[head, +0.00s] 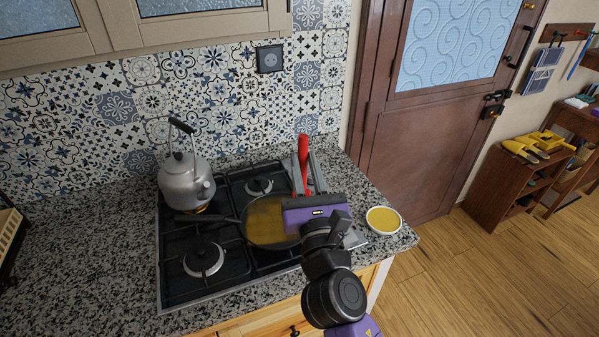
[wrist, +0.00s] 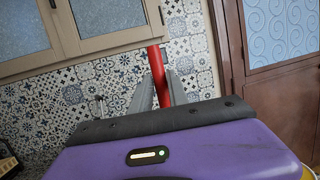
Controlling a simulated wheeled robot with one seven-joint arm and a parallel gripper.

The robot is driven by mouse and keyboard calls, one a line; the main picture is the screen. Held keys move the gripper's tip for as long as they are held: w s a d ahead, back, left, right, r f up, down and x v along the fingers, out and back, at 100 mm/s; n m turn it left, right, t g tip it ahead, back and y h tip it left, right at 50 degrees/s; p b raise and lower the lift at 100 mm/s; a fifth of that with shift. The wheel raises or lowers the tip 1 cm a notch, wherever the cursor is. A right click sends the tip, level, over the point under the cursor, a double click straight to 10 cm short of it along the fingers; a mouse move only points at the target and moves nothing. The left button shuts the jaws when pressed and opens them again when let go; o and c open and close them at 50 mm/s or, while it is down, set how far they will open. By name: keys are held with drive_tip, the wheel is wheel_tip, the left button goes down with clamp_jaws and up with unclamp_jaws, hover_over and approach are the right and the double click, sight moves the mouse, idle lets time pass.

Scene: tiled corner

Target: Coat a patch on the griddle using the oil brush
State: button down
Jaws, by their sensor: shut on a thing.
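My gripper (head: 306,168) is shut on the red handle of the oil brush (head: 303,146), above the right side of the stove. The red handle (wrist: 154,58) also stands up between the grey fingers in the wrist view. The brush's lower end is hidden behind my gripper in the head view. The griddle (head: 232,219) is a dark round pan on the stove, its handle pointing left. A yellowish layer shows on its surface, and my gripper covers its right part. Whether the brush touches the griddle cannot be seen.
A round white dish of yellow liquid (head: 370,220) stands on the granite counter right of the stove. A grey kettle (head: 186,180) stands on the back left burner. A wooden door (head: 425,150) stands behind at right.

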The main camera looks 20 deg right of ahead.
wheel_tip(320, 180, down, 5)
drive_tip(key=b, duration=0.4)
drive_tip(key=shift+b, duration=0.3)
